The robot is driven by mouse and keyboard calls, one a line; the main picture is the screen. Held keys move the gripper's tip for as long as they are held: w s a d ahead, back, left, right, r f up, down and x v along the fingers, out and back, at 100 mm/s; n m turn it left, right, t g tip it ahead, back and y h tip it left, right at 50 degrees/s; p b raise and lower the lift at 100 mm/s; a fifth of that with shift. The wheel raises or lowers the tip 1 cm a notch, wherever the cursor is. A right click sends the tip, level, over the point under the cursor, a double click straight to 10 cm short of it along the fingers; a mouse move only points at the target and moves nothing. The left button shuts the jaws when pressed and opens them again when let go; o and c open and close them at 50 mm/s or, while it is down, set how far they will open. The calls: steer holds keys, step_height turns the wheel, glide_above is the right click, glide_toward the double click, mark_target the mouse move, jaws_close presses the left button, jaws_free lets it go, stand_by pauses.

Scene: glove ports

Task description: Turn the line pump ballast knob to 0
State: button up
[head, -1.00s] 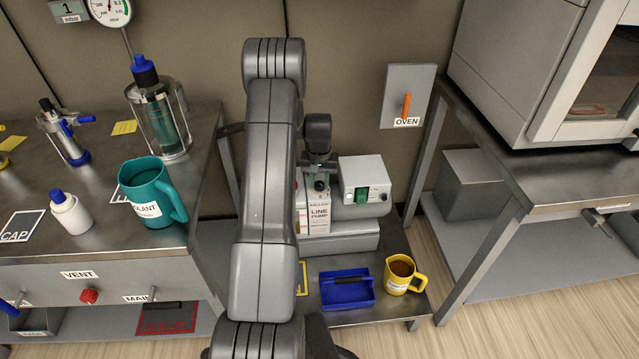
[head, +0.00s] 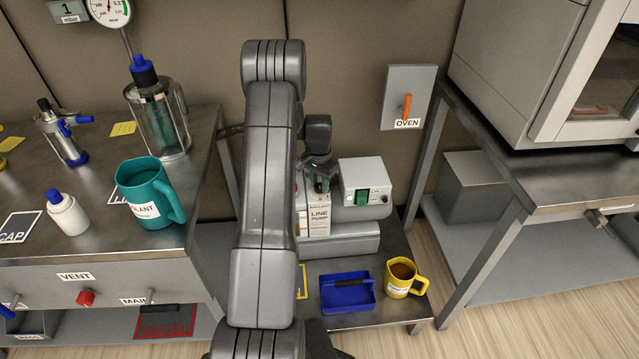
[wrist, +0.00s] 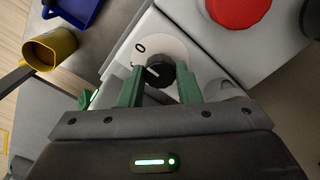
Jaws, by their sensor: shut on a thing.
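The line pump (head: 343,228) stands on the low shelf in the head view, with its LINE PUMP label facing front. In the wrist view the ballast knob (wrist: 160,70) is black, on a round white dial plate (wrist: 172,47). A 0 shows on the plate up and left of the knob; another mark at the left is partly hidden. The knob's white pointer line slants toward the left, not at the 0. My gripper (wrist: 158,75) has its green fingers on both sides of the knob, shut on it. It also shows in the head view (head: 320,183), partly behind my arm.
A red round button (wrist: 238,8) sits near the knob. A pump box with a green switch (head: 362,196) is right of my gripper. A blue tray (head: 347,308) and yellow mug (head: 401,277) stand in front. The bench with the teal jug (head: 150,193) is left.

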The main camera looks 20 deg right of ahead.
mark_target(320, 185)
stand_by(0.4)
steer(key=o, duration=1)
steer(key=shift+c, duration=0.2)
step_height(320, 185, up, 14)
steer(key=p, duration=0.2)
steer(key=shift+f, duration=0.15)
step_height(320, 185, down, 14)
steer(key=shift+r+b, duration=0.15)
steer(key=shift+b, duration=0.85)
steer(key=shift+r, duration=0.1)
